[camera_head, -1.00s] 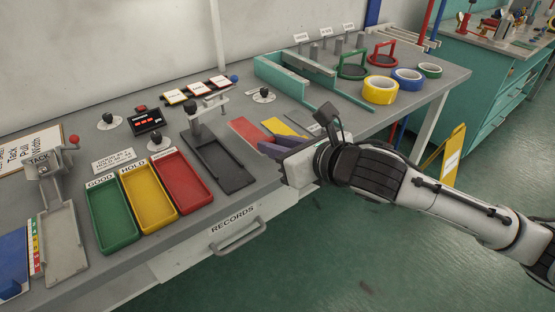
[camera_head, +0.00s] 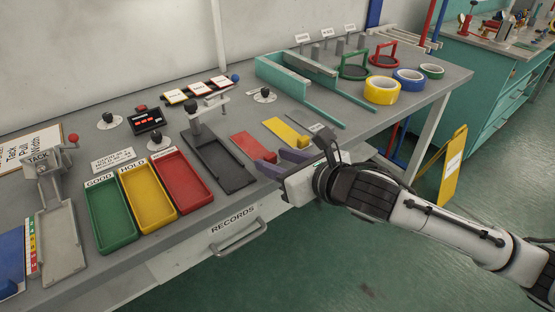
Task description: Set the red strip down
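The red strip (camera_head: 250,146) lies flat on the grey bench top, between the dark tray and the yellow strip. Its near end reaches toward my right gripper (camera_head: 276,163). The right gripper's two purple fingers are spread apart at the bench's front edge, one on each side of that near end. They do not appear to grip it, though exact contact is hard to tell at this size. My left gripper is not in view.
A yellow strip (camera_head: 284,131) lies just right of the red one. A dark tray (camera_head: 222,165) and red (camera_head: 185,182), yellow (camera_head: 148,197) and green (camera_head: 111,215) trays stand to the left. Tape rolls (camera_head: 382,91) sit at the back right.

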